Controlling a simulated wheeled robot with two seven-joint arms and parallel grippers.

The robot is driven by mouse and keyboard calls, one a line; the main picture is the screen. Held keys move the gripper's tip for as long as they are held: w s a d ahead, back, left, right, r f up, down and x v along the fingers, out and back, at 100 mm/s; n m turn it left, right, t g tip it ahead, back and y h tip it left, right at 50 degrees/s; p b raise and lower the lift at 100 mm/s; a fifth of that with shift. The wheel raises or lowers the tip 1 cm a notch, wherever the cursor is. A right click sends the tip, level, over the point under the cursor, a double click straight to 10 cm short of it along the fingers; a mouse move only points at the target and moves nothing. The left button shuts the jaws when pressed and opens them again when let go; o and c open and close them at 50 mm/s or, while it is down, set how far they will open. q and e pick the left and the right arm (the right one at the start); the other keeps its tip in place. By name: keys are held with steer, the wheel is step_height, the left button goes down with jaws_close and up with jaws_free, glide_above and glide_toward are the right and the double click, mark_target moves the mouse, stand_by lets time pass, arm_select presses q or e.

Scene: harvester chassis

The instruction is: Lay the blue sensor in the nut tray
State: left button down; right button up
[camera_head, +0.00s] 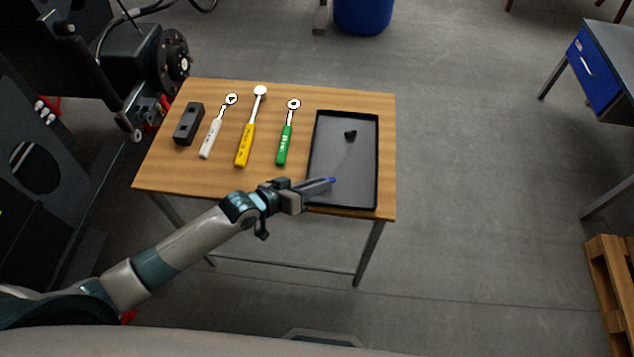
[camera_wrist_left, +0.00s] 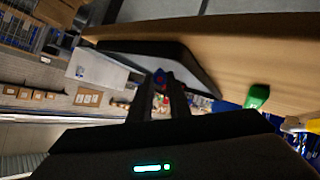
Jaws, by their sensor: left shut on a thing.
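My left gripper (camera_head: 318,186) reaches in from the left over the front left part of the nut tray. The sensor also shows between the fingers in the left wrist view (camera_wrist_left: 159,76). The nut tray (camera_head: 377,150) is a dark, shallow, rectangular tray on the right of the wooden table; its edge also shows in the left wrist view (camera_wrist_left: 200,70). A small black piece (camera_head: 350,134) lies inside it. My right gripper is not in view.
The wooden table (camera_head: 220,178) also bears a black block (camera_head: 188,124), a white-handled tool (camera_head: 211,138), a yellow-handled tool (camera_head: 245,145) and a green-handled tool (camera_head: 284,145), left of the tray. Dark machinery (camera_head: 135,60) stands at the left.

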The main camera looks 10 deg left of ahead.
arm_select(q)
steer(key=shift+f, duration=0.35)
steer(key=c, duration=1.6)
jaws_free()
steer(key=shift+s+f, duration=0.1)
steer(key=shift+b+v, duration=1.9)
steer(key=shift+v, duration=6.75)
steer(key=shift+d+r, duration=0.1)
steer(key=shift+r, duration=0.1)
